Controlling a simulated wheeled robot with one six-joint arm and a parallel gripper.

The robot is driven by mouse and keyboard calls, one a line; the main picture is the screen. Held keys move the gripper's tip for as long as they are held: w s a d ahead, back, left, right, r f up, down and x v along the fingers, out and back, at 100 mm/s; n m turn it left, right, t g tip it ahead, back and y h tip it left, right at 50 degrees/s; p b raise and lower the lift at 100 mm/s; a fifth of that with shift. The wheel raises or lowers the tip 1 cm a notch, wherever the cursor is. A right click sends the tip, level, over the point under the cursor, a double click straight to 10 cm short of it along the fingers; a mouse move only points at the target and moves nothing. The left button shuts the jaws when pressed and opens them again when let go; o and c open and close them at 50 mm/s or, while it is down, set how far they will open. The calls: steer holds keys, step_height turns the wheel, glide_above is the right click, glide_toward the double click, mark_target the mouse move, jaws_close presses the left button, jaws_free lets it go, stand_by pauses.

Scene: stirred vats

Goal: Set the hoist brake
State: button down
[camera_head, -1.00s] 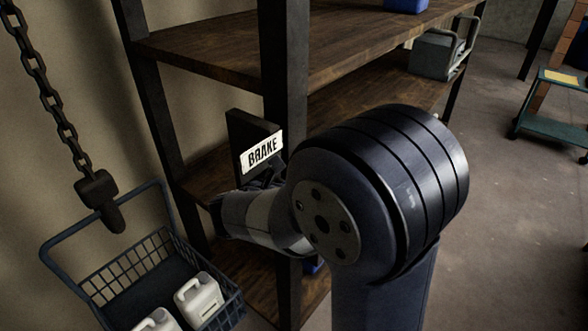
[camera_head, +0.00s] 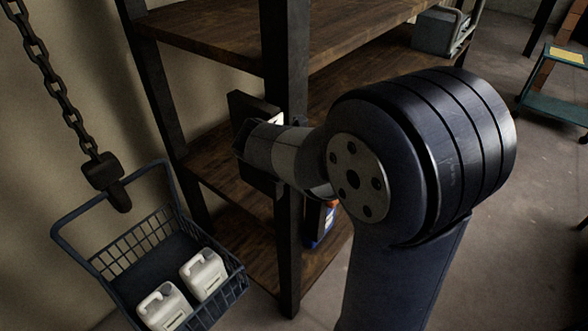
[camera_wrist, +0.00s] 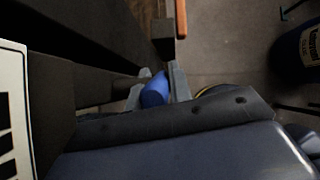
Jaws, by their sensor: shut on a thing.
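The brake box (camera_head: 246,103) is a dark block on the front post of the shelf. Its white label is mostly hidden behind my wrist in the head view, with only a sliver (camera_head: 278,118) showing. Part of the label shows large in the wrist view (camera_wrist: 12,115). My gripper (camera_wrist: 157,88) is shut on the blue grip of the brake lever (camera_wrist: 154,92), with grey fingers on either side of it. In the head view my gripper (camera_head: 243,138) is in front of the box, and the lever is hidden there.
A hoist chain (camera_head: 62,95) with a hook hangs at left over a blue wire basket (camera_head: 110,262) holding two white jugs (camera_head: 204,272). The wooden shelf (camera_head: 215,35) and its dark post (camera_head: 288,220) are close to my arm. Floor to the right is open.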

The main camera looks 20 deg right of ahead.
stand_by(0.3)
steer(key=c, duration=1.6)
jaws_free()
steer(key=shift+o, duration=0.2)
steer(key=b+v, duration=0.1)
steer(key=v, duration=0.9)
steer(key=shift+s+a+r, duration=0.15)
steer(key=shift+r, duration=0.15)
steer(key=shift+o, duration=0.2)
